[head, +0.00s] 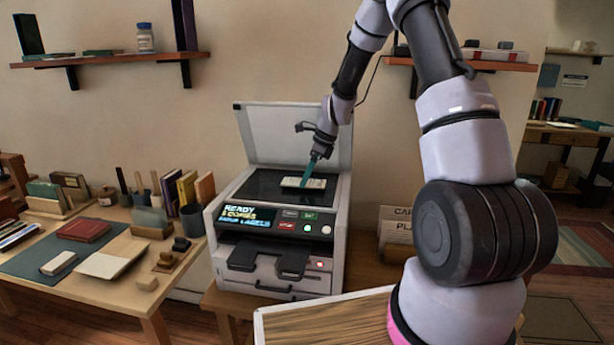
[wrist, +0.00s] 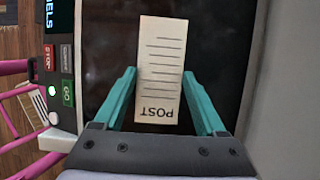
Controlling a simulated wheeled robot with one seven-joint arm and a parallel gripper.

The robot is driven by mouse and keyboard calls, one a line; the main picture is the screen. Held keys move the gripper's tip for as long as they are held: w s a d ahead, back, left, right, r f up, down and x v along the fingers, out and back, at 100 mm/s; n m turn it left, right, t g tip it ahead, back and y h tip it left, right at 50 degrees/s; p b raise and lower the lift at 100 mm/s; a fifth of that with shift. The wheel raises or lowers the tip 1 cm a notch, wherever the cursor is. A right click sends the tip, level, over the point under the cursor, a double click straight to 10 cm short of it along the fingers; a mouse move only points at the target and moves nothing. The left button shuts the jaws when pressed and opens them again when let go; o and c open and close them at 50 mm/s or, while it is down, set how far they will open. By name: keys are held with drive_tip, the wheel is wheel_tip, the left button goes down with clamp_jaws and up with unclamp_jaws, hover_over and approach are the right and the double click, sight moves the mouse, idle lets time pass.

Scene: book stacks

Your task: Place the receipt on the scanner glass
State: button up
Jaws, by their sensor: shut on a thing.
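The receipt (head: 303,183) is a small cream slab with dark lines, over the dark scanner glass (head: 258,184). In the wrist view the receipt (wrist: 160,65) reads POST and lies within the outline of the glass (wrist: 108,40). My gripper (head: 308,177) points down at it from above. Its teal fingers in the wrist view (wrist: 160,76) are shut on the receipt's two long edges. The scanner lid (head: 285,133) stands open behind the glass. I cannot tell whether the receipt touches the glass or is just above it.
The scanner's front panel (head: 268,220) shows a lit READY display and buttons. A desk (head: 130,300) at left holds books, stamps and brushes. A wooden surface (head: 330,322) is in front at lower right. A card sign (head: 396,225) stands right of the scanner.

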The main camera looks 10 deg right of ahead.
drive_tip(key=shift+f, duration=0.15)
drive_tip(key=shift+f, duration=0.45)
drive_tip(key=o, duration=1.4)
drive_tip(key=shift+r, duration=0.15)
